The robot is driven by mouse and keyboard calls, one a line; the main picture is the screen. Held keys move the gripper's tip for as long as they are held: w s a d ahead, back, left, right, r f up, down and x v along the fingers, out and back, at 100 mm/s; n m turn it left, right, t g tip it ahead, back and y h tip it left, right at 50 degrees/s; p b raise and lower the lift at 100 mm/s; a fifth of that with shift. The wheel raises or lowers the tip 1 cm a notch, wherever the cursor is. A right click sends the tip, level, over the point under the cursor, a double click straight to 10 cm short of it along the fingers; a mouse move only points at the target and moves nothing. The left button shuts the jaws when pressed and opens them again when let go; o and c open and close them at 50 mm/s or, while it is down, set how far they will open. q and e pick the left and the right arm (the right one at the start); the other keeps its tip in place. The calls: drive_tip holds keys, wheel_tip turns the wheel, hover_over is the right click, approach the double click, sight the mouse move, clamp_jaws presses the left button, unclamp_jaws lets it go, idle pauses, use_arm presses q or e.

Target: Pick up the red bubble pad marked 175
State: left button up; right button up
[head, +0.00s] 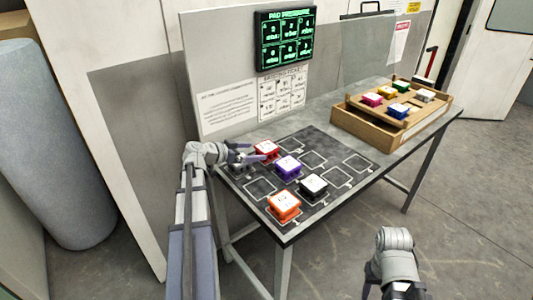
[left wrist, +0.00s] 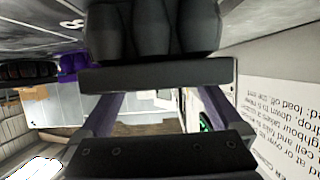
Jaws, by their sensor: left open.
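The red bubble pad (head: 267,147) sits at the far left of the dark marked mat in the head view. Its label is too small to read. My left gripper (head: 250,156) is open, right beside the red pad on its left, low over the mat; I cannot tell if they touch. In the left wrist view the open left jaws (left wrist: 165,110) show from close up, with no pad I can make out as red between them. My right arm shows at the bottom right of the head view, away from the table; its jaws cannot be made out.
A purple pad (head: 288,166) sits close to the red one; it also shows in the left wrist view (left wrist: 73,65). A black pad (head: 313,186) and an orange pad (head: 284,206) are nearer. A wooden tray (head: 372,132) holds several pads. A panel (head: 226,104) stands behind.

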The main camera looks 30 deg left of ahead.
sight(263, 148)
use_arm(q)
drive_tip(key=x, duration=0.1)
drive_tip(key=b+x, duration=0.1)
drive_tip(key=x, duration=0.3)
drive_tip(key=shift+w+r, duration=0.25)
drive_tip(key=shift+r, duration=0.15)
drive_tip(key=c, duration=1.1)
